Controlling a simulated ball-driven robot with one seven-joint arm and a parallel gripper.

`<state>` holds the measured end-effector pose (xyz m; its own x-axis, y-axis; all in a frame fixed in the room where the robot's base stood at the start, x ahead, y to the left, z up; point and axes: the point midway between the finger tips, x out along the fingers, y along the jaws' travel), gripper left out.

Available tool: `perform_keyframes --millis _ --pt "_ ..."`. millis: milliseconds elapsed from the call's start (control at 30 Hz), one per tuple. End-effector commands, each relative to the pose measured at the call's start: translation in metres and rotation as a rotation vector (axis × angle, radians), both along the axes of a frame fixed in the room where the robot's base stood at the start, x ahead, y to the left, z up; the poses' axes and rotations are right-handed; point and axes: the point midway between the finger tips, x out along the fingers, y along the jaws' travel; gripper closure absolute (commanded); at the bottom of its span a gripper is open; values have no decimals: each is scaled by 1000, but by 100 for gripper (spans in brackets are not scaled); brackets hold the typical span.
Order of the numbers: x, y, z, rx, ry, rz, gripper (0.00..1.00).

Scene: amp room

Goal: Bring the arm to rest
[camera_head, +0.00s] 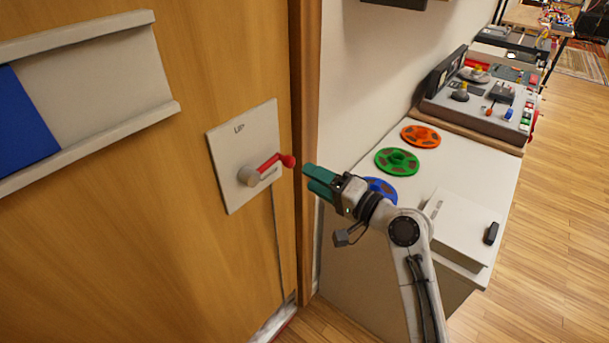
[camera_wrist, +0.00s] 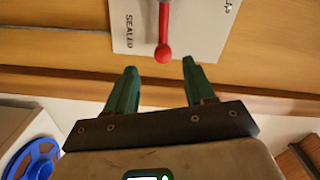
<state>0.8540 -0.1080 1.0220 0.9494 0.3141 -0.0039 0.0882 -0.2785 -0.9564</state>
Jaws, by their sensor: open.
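My gripper (camera_head: 318,182) has green fingers and points left toward the wooden door. In the wrist view my gripper (camera_wrist: 158,88) is open with nothing between its fingers. A red lever with a ball end (camera_head: 287,160) sits on a pale plate (camera_head: 233,137) fixed to the door. The lever points right and slightly up, and its ball is a short gap away from the fingertips. In the wrist view the red ball (camera_wrist: 163,54) lies just beyond the open fingers, and the plate (camera_wrist: 200,30) reads "SEALED".
A white cabinet top (camera_head: 455,180) beside my arm holds orange (camera_head: 421,136), green (camera_head: 397,161) and blue (camera_head: 380,188) reels, and a white box (camera_head: 462,225). A control console (camera_head: 485,105) stands farther back. Wooden floor (camera_head: 560,240) is clear at right.

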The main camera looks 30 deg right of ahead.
Motion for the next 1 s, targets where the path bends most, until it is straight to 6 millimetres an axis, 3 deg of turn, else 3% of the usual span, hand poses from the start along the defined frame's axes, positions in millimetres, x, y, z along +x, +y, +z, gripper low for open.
perform_keyframes --millis 667,767,867,1000 --pt "-6 1 -5 -16 14 6 46" --pt "-16 12 -28 -97 77 32 46" --pt "-42 29 -71 -255 201 91 46" --pt "-105 49 -141 -546 436 224 46"
